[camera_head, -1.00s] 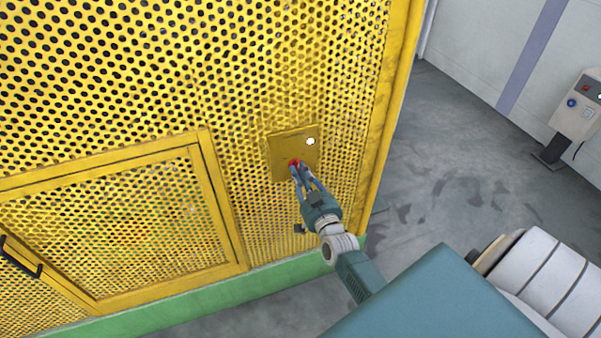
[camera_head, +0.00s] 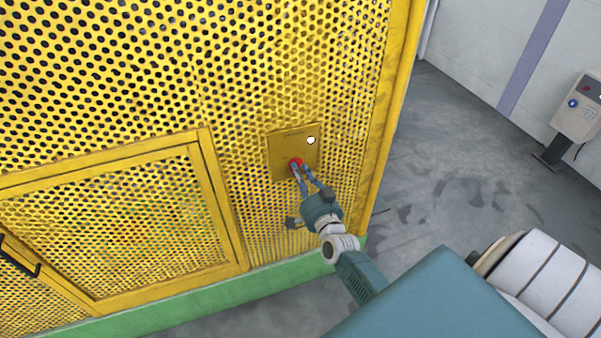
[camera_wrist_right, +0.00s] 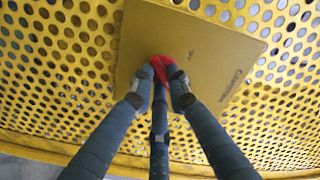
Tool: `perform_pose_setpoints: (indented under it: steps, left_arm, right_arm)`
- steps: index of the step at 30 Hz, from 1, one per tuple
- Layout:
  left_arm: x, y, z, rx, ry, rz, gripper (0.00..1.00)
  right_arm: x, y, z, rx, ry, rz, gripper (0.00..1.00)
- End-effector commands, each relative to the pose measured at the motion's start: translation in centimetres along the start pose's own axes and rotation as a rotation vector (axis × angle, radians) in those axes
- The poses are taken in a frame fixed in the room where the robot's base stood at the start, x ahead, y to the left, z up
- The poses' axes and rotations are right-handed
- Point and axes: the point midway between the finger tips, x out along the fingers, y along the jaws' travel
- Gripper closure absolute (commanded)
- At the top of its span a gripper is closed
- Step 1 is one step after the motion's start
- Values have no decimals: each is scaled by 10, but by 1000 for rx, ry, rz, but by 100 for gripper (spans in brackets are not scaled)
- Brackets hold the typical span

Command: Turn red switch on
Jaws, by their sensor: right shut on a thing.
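The red switch (camera_head: 296,161) sits on a flat yellow plate (camera_head: 284,146) on the perforated yellow panel. My right gripper (camera_head: 299,168) reaches up to it from below, with its fingers closed around it. In the right wrist view, the red switch (camera_wrist_right: 166,66) shows between the fingertips of my right gripper (camera_wrist_right: 162,82), which cover part of it. The yellow plate (camera_wrist_right: 205,50) lies behind it with small dark lettering, and it looks tilted in this view. My left gripper is not in view.
A small white round spot (camera_head: 311,140) is on the plate's upper right. A framed door (camera_head: 215,195) with a black handle (camera_head: 20,257) is at left. A grey control box (camera_head: 577,108) stands on a post at far right. Open floor (camera_head: 450,160) lies right of the panel.

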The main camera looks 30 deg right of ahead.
Motion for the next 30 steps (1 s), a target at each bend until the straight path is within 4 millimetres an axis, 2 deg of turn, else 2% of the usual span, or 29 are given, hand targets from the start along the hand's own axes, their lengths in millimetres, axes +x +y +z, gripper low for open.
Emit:
perform_pose_setpoints:
  steps: [11, 12, 15, 25, 30]
  left_arm:
    - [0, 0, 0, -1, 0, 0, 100]
    - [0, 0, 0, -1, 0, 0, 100]
    - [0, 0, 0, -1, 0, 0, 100]
    - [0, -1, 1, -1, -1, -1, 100]
    - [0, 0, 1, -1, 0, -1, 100]
  right_arm:
    - [-1, 1, 2, 8, -3, 2, 100]
    - [-1, 1, 2, 8, -3, 2, 83]
    - [-1, 1, 1, 7, -3, 2, 66]
    - [-3, 0, 1, 6, -1, 1, 66]
    - [-24, 1, 2, 6, -3, 2, 66]
